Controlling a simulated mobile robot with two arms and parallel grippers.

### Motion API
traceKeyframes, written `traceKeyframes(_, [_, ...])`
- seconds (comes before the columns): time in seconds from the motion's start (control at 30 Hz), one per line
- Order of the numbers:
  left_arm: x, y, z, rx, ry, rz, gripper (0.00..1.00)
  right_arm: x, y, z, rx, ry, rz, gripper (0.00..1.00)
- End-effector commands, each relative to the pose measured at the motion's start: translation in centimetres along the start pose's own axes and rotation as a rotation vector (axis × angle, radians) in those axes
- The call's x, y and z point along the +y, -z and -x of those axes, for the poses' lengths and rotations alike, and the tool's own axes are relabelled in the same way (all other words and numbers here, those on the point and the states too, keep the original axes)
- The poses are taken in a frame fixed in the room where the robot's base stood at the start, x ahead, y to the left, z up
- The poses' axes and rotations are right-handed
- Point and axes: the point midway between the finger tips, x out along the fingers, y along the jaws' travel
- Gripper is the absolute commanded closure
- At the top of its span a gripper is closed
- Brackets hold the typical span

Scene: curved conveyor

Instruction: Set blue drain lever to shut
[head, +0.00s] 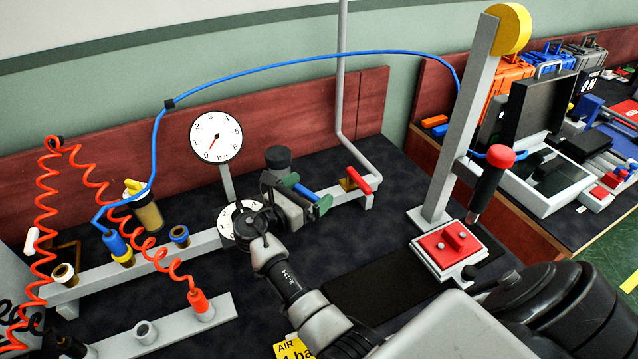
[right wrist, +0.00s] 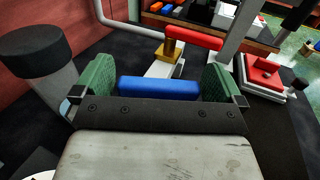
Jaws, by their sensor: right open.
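The blue drain lever (head: 304,192) is on the bench pipework, in front of the red lever (head: 358,180). In the right wrist view the blue lever (right wrist: 158,88) shows as a bar lying crosswise between the two green finger pads. My right gripper (head: 307,194) is open around it; it also shows in the right wrist view (right wrist: 160,83). There is a small gap between the bar's ends and each pad. The lever's base and pivot are hidden by my gripper. My left gripper is not in view.
The red lever (right wrist: 194,38) sits on a brass valve just beyond the blue one. A black-capped cylinder (head: 278,160) stands close beside my gripper. A gauge (head: 215,137) stands to the left. A red-knobbed lever (head: 491,185) and a red switch (head: 452,238) are on the right.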

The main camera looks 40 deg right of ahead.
Motion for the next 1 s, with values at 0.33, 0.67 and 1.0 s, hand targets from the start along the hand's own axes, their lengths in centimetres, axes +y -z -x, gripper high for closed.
traceKeyframes(0.33, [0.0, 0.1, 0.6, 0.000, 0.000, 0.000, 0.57, -1.9, -5.0, -0.5, 0.001, 0.002, -0.002, 0.00])
traceKeyframes(0.67, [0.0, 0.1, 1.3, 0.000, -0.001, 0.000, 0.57, -8.1, -8.8, -2.3, 0.001, 0.001, -0.004, 0.00])
traceKeyframes(1.0, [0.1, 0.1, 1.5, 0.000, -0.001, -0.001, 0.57, -11.1, -10.7, -3.2, 0.000, 0.000, -0.001, 0.00])
